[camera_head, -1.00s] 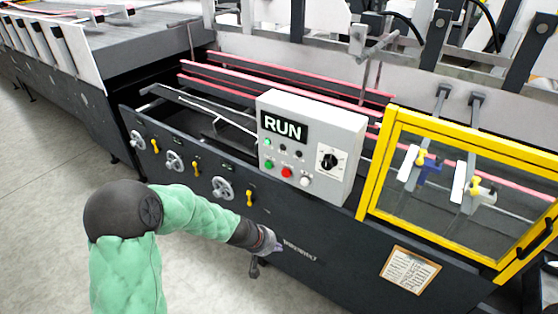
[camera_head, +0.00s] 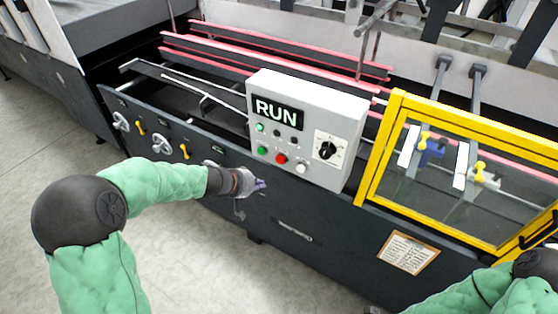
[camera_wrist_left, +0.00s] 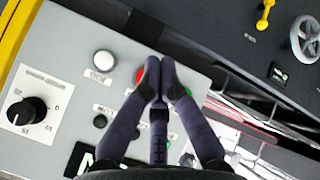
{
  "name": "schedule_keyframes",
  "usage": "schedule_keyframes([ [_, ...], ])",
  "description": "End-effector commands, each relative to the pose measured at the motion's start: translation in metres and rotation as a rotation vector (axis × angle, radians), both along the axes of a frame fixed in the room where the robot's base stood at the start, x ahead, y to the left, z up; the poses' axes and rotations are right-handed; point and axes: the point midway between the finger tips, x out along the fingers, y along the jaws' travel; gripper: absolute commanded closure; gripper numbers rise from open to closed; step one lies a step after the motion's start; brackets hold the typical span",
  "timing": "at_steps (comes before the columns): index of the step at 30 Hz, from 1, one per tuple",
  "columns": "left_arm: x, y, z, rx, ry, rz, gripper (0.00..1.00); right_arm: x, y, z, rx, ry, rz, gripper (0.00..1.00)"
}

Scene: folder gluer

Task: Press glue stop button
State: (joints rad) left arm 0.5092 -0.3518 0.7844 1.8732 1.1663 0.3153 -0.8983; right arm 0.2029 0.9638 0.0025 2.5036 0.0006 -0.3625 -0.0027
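The grey control box (camera_head: 340,118) carries a lit RUN display (camera_head: 277,113), a red button (camera_head: 281,159), a green button (camera_head: 262,150) and a white button (camera_head: 301,168). My left gripper (camera_head: 258,186) is just below the box in the head view. In the left wrist view its fingers (camera_wrist_left: 160,66) are together and empty, in front of the box. They partly cover the red button (camera_wrist_left: 140,75) and the green button; the white button (camera_wrist_left: 103,62) is clear. No contact shows. Of my right gripper, only a dark bit (camera_head: 374,310) seems to show at the bottom edge.
A black rotary knob (camera_head: 327,150) sits on the box's right side. A yellow-framed guard (camera_head: 385,150) stands to the right. Handwheels (camera_head: 161,144) and yellow levers line the machine's dark side panel. The floor at left is clear.

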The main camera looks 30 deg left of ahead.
Motion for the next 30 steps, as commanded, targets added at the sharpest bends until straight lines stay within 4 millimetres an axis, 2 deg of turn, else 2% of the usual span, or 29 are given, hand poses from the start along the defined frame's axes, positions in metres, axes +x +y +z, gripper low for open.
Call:
schedule_keyframes([
  [5, 0.014, -0.002, 0.001, -0.002, 0.001, -0.002, 1.0, 0.0, 0.0, 0.006, 0.0, 0.0, 0.0, 0.6],
  [18, 0.067, -0.006, 0.001, 0.0, -0.001, -0.002, 1.0, 0.0, 0.0, 0.025, 0.0, -0.001, 0.0, 0.6],
  [24, 0.082, -0.007, 0.0, 0.001, 0.0, -0.001, 1.0, 0.0, 0.0, 0.026, 0.0, 0.0, 0.0, 0.6],
  [30, 0.086, -0.007, 0.0, 0.0, 0.0, 0.0, 1.0, 0.0, 0.0, 0.027, 0.0, 0.0, 0.0, 0.6],
])
